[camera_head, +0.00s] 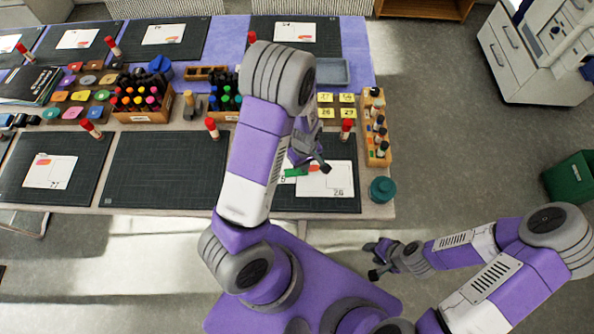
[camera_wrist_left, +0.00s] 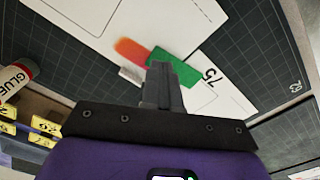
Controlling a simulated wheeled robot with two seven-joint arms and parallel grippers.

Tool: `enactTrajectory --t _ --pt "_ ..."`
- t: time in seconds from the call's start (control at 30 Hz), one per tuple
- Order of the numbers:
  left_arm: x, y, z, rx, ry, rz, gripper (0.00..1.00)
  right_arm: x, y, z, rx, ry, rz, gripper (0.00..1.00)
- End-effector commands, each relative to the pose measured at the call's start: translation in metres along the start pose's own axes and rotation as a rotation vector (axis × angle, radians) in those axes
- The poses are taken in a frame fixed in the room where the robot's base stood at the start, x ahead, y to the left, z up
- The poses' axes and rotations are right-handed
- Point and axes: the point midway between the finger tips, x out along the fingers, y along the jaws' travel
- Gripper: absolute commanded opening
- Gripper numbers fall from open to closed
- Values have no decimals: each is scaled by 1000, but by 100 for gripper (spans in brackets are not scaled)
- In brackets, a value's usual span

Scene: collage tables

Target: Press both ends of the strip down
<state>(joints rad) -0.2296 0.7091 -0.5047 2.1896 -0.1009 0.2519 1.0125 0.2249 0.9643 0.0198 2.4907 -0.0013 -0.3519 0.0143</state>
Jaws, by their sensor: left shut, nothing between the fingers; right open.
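A green strip (camera_wrist_left: 178,66) lies on white paper in the left wrist view. In the head view, a small part of the green strip (camera_head: 294,172) shows beside my left arm. A white card marked 26 (camera_head: 328,182) lies beside it on a dark cutting mat (camera_head: 305,204). My left gripper (camera_head: 321,167) is shut and empty, pointing down over the cards. In the left wrist view, its fingertips (camera_wrist_left: 161,66) overlap the strip's near edge; I cannot tell whether they touch it. My right gripper (camera_head: 374,261) is open and empty, off the table's front edge.
An orange-red patch (camera_wrist_left: 131,49) adjoins the strip. A red-capped glue stick (camera_head: 346,128) stands behind the cards. A wooden rack of bottles (camera_head: 376,128) and a teal jar (camera_head: 382,189) stand at the right edge. The mat to the left (camera_head: 160,170) is bare.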

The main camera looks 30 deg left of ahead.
Motion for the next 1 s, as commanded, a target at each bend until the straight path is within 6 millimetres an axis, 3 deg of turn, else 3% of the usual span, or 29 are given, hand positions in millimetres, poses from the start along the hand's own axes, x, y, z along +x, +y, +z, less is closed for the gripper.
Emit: enactTrajectory --t 1.0 --pt "10 0 0 1 0 0 0 8 3 0 0 0 0 43"
